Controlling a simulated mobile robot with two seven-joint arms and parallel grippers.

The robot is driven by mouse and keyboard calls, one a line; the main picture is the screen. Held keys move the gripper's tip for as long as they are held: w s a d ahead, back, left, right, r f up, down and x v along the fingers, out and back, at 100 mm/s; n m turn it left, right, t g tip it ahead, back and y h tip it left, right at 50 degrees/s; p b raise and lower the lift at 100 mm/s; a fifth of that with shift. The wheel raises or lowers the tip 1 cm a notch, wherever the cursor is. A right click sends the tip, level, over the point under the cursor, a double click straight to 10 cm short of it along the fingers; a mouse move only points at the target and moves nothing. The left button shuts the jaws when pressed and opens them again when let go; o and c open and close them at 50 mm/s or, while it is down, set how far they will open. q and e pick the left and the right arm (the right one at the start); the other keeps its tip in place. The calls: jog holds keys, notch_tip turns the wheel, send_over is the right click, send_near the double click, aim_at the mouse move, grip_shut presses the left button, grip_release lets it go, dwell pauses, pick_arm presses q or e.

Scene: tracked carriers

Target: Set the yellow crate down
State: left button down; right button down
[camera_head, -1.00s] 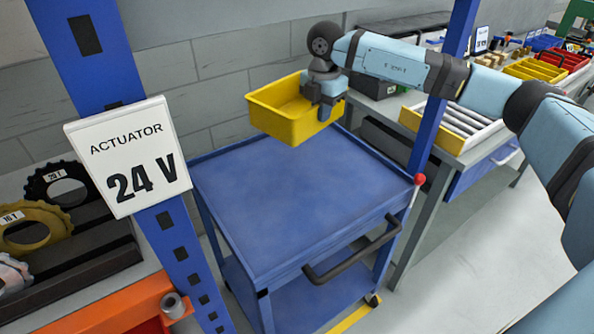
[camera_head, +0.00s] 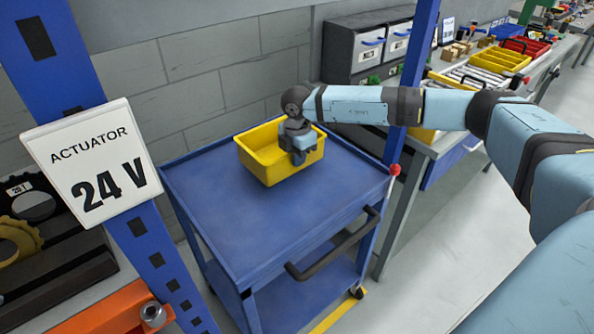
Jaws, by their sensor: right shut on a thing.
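The yellow crate (camera_head: 262,166) is at the back of the blue cart's top (camera_head: 235,222). It looks level and very low over the surface or touching it; I cannot tell which. My right gripper (camera_head: 299,154) is shut on the crate's near right wall, with its fingers over the rim. The inside of the crate that shows is empty. My right arm reaches in from the right. My left gripper is not in view.
A blue post with an "ACTUATOR 24 V" sign (camera_head: 92,162) stands at the left front. Another blue post (camera_head: 412,85) rises behind the cart's right side. The cart has a black handle (camera_head: 335,248) in front. Its top is clear at the front and left.

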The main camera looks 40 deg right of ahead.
aim_at(297, 171)
notch_tip(297, 171, down, 4)
jog(key=shift+f, duration=0.25)
jog(key=c, duration=1.7)
grip_release()
jog(key=shift+f, duration=0.15)
jog(key=shift+c, duration=0.2)
jog(key=o, duration=0.4)
jog(key=shift+o, duration=0.2)
jog(key=shift+r, duration=0.2)
notch_tip(297, 171, up, 12)
jog(key=shift+r+p, duration=0.1)
jog(key=shift+p, duration=0.25)
